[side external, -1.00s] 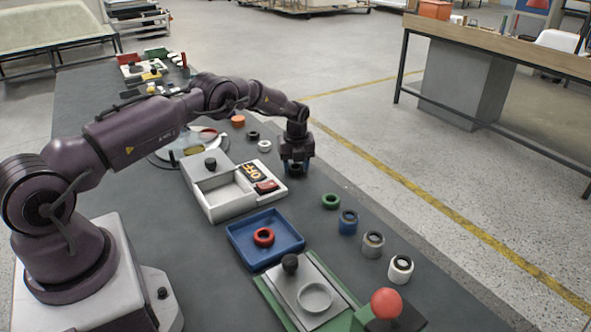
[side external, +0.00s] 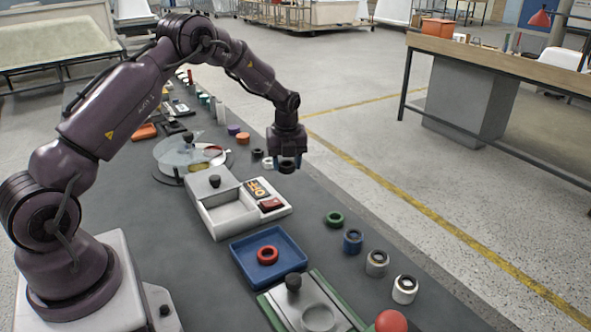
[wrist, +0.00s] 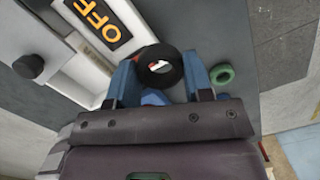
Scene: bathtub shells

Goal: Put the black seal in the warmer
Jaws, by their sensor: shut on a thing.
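The black seal (side external: 287,167) is a thick black ring, held between the blue fingers of my gripper (side external: 287,160) and clear of the table. In the wrist view the seal (wrist: 147,71) sits between the two fingers (wrist: 160,80), with a red and white patch showing through its hole. The white box with an OFF sign, which looks like the warmer (side external: 229,234), is to the lower left of my gripper. Its compartment is uncovered and looks empty. Its lid with a black knob (side external: 214,181) lies toward the far end. A red switch (side external: 271,204) sits beside the OFF sign (side external: 257,189).
A blue tray (side external: 243,278) with a red ring (side external: 267,255) stands nearer the camera. A green ring (side external: 334,218) and several ringed cylinders line the right edge. Another black ring (side external: 257,154) and a white ring (side external: 268,163) lie left of my gripper. A round glass-covered dish (side external: 170,165) is behind.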

